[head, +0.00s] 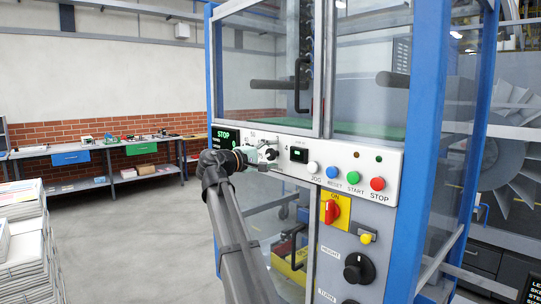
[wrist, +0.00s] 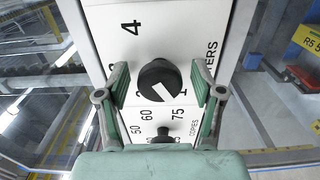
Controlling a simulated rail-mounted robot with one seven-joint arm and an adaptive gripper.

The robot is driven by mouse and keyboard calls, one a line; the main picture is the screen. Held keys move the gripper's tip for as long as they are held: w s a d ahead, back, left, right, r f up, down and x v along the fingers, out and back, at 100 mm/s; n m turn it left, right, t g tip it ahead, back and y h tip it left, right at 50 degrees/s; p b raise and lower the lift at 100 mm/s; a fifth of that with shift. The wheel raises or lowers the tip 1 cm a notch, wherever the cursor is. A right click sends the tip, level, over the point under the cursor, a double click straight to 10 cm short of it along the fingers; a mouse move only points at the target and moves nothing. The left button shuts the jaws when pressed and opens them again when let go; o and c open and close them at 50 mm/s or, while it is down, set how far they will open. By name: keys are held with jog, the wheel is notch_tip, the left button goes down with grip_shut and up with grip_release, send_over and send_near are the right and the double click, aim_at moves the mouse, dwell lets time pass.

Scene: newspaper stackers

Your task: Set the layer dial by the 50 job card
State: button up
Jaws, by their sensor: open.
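In the wrist view, a round black dial (wrist: 158,80) with a white pointer line sits on a white panel. The pointer slants to the lower right in the picture, towards a mark that looks like 1. A 4 stands at upper left, and a label ending in "ERS" runs up the right. My gripper (wrist: 161,82) is open, with one green-padded finger on each side of the dial and gaps between. In the head view, my gripper (head: 246,158) is at the panel's left end and hides the dial there. I cannot make out a 50 job card.
A second black knob (wrist: 164,136), by "COPIES" with 50, 60 and 75, is partly hidden below. On the white panel (head: 340,153) are buttons, including a red STOP button (head: 377,184). A green-lettered display (head: 225,138) reads STOP. A red-and-yellow switch (head: 333,209) sits lower.

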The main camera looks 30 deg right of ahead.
jog(key=shift+c, duration=0.3)
jog(key=c, duration=1.1)
jog(key=shift+f+m+b, duration=0.1)
jog(key=shift+m+b, duration=0.4)
jog(key=shift+b, duration=0.15)
jog(key=shift+f+m+b, duration=0.1)
jog(key=shift+m+b, duration=0.5)
jog(key=shift+b, duration=0.15)
jog(key=m+b, duration=0.3)
jog(key=shift+w+b, duration=0.1)
jog(key=shift+b, duration=0.3)
jog(key=m+b, duration=0.3)
jog(key=shift+m, duration=0.4)
jog(key=shift+r+m+b, duration=0.2)
jog(key=shift+m+b, duration=1.15)
jog(key=shift+m, duration=0.05)
